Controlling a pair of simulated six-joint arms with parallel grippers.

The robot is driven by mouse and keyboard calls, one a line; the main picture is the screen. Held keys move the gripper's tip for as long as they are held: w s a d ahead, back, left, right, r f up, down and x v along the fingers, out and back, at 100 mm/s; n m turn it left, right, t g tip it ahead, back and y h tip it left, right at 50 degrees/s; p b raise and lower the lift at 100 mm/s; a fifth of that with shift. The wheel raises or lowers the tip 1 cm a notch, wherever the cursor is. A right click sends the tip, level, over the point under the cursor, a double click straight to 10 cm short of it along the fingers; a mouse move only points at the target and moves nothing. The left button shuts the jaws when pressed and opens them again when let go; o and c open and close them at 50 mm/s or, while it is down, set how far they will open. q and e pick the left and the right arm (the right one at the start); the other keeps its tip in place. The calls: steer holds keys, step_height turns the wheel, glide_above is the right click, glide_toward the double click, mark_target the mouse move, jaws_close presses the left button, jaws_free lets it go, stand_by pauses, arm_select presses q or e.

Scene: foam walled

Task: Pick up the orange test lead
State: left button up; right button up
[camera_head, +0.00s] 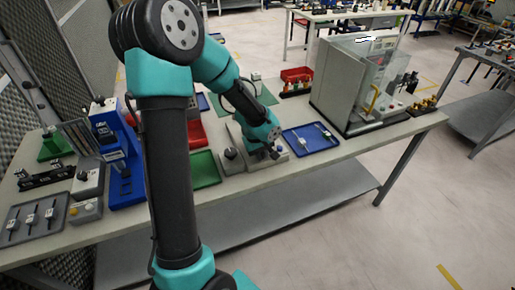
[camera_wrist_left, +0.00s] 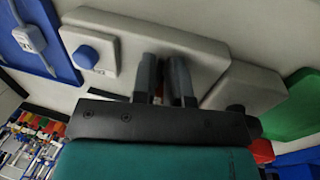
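I cannot make out the orange test lead for certain in either view. My left gripper (camera_head: 274,153) points down at a light grey fixture (camera_head: 285,158) on the bench, between the green tray and the blue tray. In the left wrist view its two dark fingers (camera_wrist_left: 164,78) are close together over the fixture (camera_wrist_left: 130,45). A small reddish bit shows low between the fingers, too small to identify. Whether the fingers grip anything is unclear. My right gripper is out of view.
A blue tray (camera_head: 290,134) with grey-and-white tools lies right of the gripper, a green tray (camera_head: 205,182) left. A clear-fronted grey enclosure (camera_head: 332,85) stands right. A blue stand (camera_head: 118,135) is left. A blue-knobbed block (camera_wrist_left: 102,72) sits near the fingers.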

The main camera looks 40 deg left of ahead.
arm_select(q)
steer(key=shift+c, duration=0.5)
jaws_close()
steer(key=shift+r, duration=0.15)
